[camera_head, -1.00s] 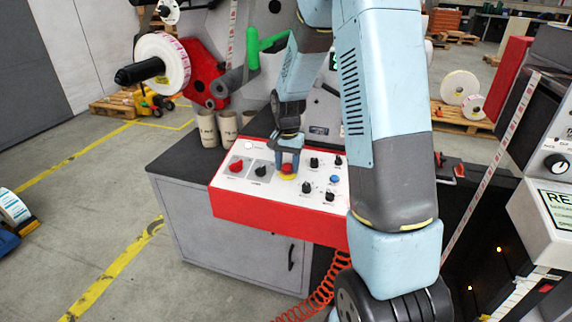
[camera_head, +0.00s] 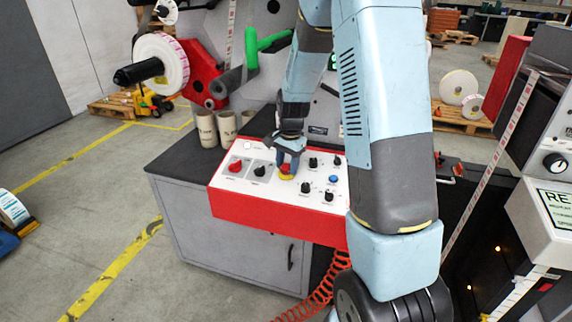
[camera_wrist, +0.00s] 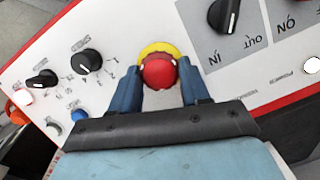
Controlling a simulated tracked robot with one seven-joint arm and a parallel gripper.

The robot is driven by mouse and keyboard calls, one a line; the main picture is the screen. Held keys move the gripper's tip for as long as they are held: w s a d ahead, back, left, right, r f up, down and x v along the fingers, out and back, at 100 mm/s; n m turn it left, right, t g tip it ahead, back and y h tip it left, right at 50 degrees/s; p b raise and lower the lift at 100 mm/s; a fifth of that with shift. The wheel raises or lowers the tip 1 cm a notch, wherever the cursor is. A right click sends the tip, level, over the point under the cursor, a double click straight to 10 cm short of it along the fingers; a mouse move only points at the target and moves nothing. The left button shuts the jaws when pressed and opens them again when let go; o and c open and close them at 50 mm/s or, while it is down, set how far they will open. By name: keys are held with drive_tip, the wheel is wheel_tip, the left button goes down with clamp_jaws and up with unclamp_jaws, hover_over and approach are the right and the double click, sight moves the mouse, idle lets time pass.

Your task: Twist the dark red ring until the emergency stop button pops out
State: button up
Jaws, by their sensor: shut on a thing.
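The emergency stop button is a red mushroom head (camera_wrist: 159,72) on a yellow base (camera_wrist: 158,47), near the middle of the control panel. In the head view the button (camera_head: 285,169) is small and partly covered by my gripper. My gripper (camera_wrist: 160,80) is shut on the button, with one blue finger on each side of the red head. It comes down on the panel from above in the head view (camera_head: 287,163).
The white-topped red control panel (camera_head: 228,206) carries several black knobs close by, a red knob (camera_head: 235,166) and a blue button (camera_head: 333,179). Cardboard cores (camera_head: 206,128) stand behind it to the left. A coiled orange hose (camera_head: 318,302) hangs below.

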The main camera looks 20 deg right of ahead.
sight(294, 178)
drive_tip(key=shift+a+m+t, duration=0.15)
drive_tip(key=shift+m+t, duration=0.45)
drive_tip(key=shift+m, duration=1.6)
drive_tip(key=shift+r, duration=0.1)
drive_tip(key=o, duration=1.1)
drive_tip(key=shift+c, duration=0.2)
wheel_tip(294, 178, up, 13)
drive_tip(key=s+d, duration=0.1)
drive_tip(key=s, duration=0.1)
drive_tip(key=shift+s+d, duration=0.15)
drive_tip(key=shift+d, duration=0.2)
drive_tip(key=shift+r, duration=0.15)
